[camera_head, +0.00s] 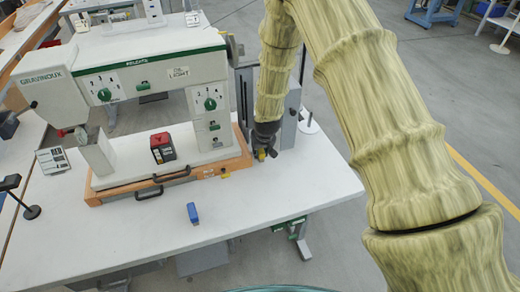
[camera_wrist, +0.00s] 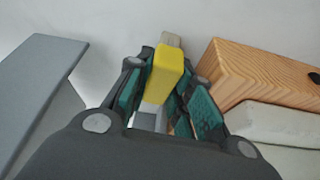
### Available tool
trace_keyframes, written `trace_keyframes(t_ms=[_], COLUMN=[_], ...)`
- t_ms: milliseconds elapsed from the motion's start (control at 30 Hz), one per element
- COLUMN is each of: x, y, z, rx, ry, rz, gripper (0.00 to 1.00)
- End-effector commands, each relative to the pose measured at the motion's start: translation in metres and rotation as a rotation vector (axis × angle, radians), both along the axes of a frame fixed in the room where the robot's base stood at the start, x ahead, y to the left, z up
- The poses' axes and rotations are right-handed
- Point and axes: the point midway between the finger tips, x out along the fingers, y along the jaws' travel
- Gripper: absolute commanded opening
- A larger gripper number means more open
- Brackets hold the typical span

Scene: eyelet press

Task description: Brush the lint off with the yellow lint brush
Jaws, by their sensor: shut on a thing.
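My gripper (camera_head: 264,150) points down beside the right end of the press's wooden base, low over the white table. In the wrist view my gripper (camera_wrist: 162,98) has its teal-padded fingers shut on the yellow lint brush (camera_wrist: 166,70). A paler part shows at the brush's far end, close to the white surface; I cannot tell if it touches. In the head view only a small bit of the brush (camera_head: 262,156) shows at the fingertips. The eyelet press (camera_head: 140,70) is white and green and stands on the orange wooden base (camera_head: 232,162). I cannot make out any lint.
A blue block (camera_head: 192,213) lies on the front of the white table (camera_head: 130,235). A red and black box (camera_head: 162,147) sits on the press bed. A grey box (camera_wrist: 42,85) stands left of my fingers, the wooden base (camera_wrist: 260,75) right. The table's front right is clear.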

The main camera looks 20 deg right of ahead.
Motion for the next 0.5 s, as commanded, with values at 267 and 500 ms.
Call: trace_keyframes(t_ms=[267, 500], x=[0.0, 0.0], y=[0.0, 0.0], z=[0.017, 0.035], rx=[0.0, 0.0], ry=[0.0, 0.0], rz=[0.0, 0.0], gripper=[0.03, 0.03])
